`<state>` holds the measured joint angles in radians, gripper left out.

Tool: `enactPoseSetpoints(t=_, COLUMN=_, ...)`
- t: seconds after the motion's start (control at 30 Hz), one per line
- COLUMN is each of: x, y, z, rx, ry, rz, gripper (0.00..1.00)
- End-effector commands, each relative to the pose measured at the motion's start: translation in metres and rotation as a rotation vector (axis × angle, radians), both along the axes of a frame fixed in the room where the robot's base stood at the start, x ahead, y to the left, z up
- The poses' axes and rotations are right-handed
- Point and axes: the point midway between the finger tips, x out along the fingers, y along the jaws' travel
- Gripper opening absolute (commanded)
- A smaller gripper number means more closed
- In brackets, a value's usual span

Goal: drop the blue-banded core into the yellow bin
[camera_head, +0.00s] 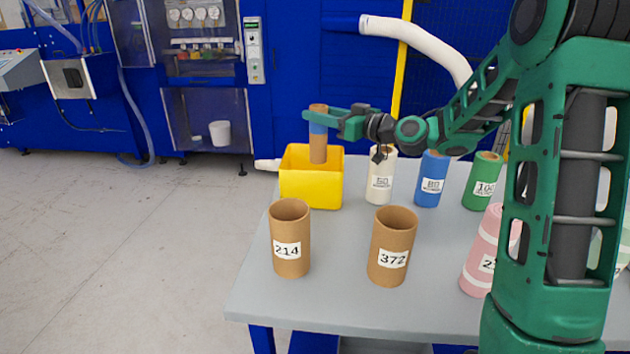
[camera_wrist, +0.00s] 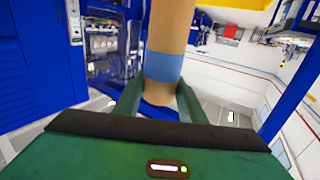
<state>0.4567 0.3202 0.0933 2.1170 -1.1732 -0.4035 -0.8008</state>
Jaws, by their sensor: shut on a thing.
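The blue-banded core (camera_head: 318,148) is a brown cardboard tube with a blue band near its upper end. The bin stands at the table's far left corner. In the wrist view the core (camera_wrist: 170,35) lies between my gripper's fingers (camera_wrist: 160,92), and a bit of the yellow bin (camera_wrist: 235,8) shows at the top.
Brown tubes labelled 214 (camera_head: 290,227) and 372 (camera_head: 391,230) stand open-topped at the table's (camera_head: 333,265) front. White (camera_head: 381,185), blue (camera_head: 432,178), green (camera_head: 482,184) and pink (camera_head: 478,262) rolls stand to the right. Bare table lies between the front tubes and bin.

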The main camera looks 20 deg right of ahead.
Motion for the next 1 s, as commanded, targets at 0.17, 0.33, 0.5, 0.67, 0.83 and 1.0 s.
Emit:
enactPoseSetpoints(t=0.17, x=0.0, y=0.0, z=-0.003, rx=0.001, ry=-0.001, rz=0.0, gripper=0.04)
enactPoseSetpoints(t=0.33, x=0.0, y=0.0, z=-0.002, rx=0.001, ry=-0.001, rz=0.0, gripper=0.04)
enactPoseSetpoints(t=0.5, x=0.0, y=0.0, z=-0.002, rx=0.001, ry=-0.001, rz=0.0, gripper=0.59)
enactPoseSetpoints(t=0.67, x=0.0, y=0.0, z=-0.002, rx=0.001, ry=-0.001, rz=0.0, gripper=0.59)
enactPoseSetpoints(t=0.83, x=-0.005, y=-0.005, z=-0.003, rx=0.001, ry=0.001, rz=-0.001, gripper=0.59)
enactPoseSetpoints(t=1.0, x=-0.025, y=-0.021, z=-0.003, rx=0.001, ry=0.001, rz=-0.006, gripper=0.59)
